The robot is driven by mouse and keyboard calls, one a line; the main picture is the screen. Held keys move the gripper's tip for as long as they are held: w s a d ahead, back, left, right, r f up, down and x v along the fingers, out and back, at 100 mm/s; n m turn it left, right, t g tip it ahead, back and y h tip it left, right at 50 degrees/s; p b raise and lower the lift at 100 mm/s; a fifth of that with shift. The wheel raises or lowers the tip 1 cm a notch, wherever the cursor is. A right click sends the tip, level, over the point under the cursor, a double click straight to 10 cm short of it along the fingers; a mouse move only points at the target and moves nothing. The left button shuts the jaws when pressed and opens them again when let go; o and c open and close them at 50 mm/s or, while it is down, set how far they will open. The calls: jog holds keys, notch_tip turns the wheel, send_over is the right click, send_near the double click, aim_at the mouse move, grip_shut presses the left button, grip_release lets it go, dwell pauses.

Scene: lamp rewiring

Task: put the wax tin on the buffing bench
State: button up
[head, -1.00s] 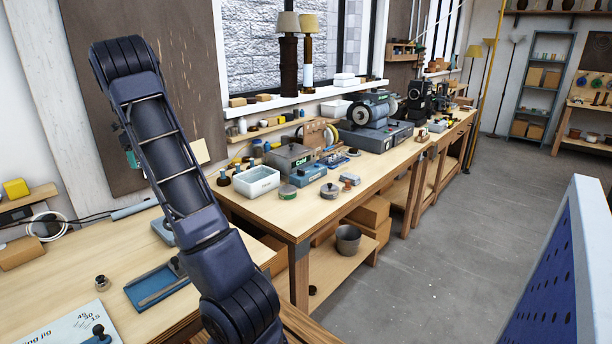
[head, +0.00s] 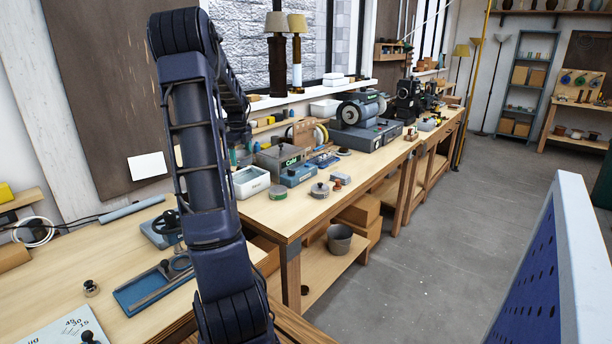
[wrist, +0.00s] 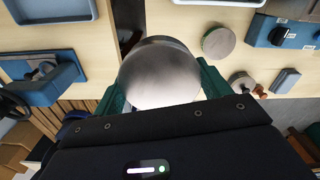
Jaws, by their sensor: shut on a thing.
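My gripper (wrist: 162,88) is shut on a round silver-grey tin (wrist: 158,66), which I take to be the wax tin; green fingers show at its two sides. Its lid faces the wrist camera. In the wrist view the tin is above the gap between two benches. The buffing bench (head: 285,217) is the wooden one on the right, carrying the grey buffing machine (head: 361,108). In the head view my arm hides the gripper and tin.
The buffing bench's near end holds a green-grey round tin (head: 277,191), a knobbed lidded tin (head: 319,190), a blue box (head: 298,176) and a white tray (head: 250,181). The left bench (head: 95,262) holds a blue tray (head: 150,287). Some bare wood shows along the buffing bench's front edge.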

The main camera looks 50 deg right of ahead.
aim_at(286, 216)
jog(key=s+d+f+m, duration=0.1)
jog(key=s+d, duration=0.2)
jog(key=s, duration=0.5)
jog(key=s+d+f+m, duration=0.15)
jog(key=s+d, duration=0.25)
jog(key=s, duration=0.5)
jog(key=f, duration=1.9)
jog(key=shift+a, duration=0.2)
jog(key=shift+f, duration=0.15)
jog(key=o, duration=1.1)
jog(key=shift+c, duration=0.2)
